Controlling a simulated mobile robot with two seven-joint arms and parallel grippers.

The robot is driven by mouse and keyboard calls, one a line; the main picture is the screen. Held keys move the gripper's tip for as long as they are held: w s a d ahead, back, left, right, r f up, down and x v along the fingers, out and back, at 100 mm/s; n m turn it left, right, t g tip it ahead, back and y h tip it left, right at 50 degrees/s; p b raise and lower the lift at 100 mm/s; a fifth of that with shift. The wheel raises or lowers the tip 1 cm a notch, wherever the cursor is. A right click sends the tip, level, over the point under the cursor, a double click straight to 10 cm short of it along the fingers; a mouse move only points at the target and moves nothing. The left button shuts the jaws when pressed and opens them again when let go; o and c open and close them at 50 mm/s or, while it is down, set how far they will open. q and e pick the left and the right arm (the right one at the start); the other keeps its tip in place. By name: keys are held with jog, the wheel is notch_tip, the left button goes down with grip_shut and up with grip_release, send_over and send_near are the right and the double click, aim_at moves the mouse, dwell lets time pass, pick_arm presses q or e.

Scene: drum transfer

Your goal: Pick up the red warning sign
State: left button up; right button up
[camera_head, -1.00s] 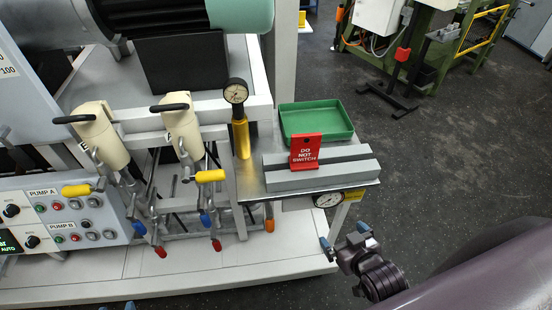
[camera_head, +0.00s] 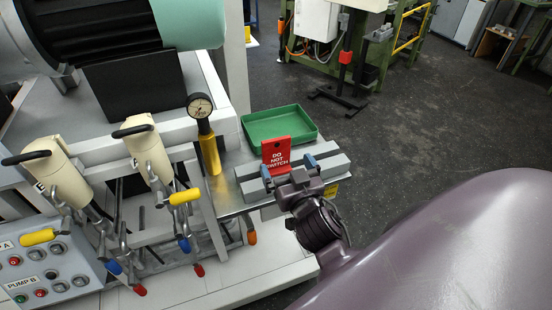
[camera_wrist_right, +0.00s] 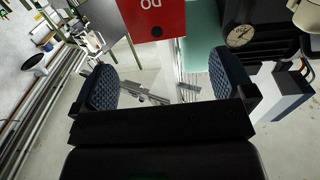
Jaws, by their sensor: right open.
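The red warning sign (camera_head: 275,150) reads "DO NOT SWITCH" and stands upright in a grey slotted block (camera_head: 330,163) on the metal shelf. My right gripper (camera_head: 288,168) is open, with its blue-padded fingers spread in front of the sign and overlapping its lower part in the head view. In the right wrist view, the sign (camera_wrist_right: 155,18) hangs in from the top edge, between and beyond the two open fingers (camera_wrist_right: 165,82). Nothing is between the fingers. My left gripper is not in view.
A green tray (camera_head: 280,126) lies behind the sign. A yellow-bodied gauge (camera_head: 209,150) stands to its left. Pump handles (camera_head: 150,150) with coloured grips are further left. Open floor (camera_head: 400,125) lies to the right.

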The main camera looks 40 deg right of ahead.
aim_at(277, 144)
jog(key=shift+p+x, duration=0.5)
jog(key=shift+x, duration=3.9)
jog(key=shift+d, duration=0.15)
jog(key=c, duration=1.1)
jog(key=shift+r, duration=0.1)
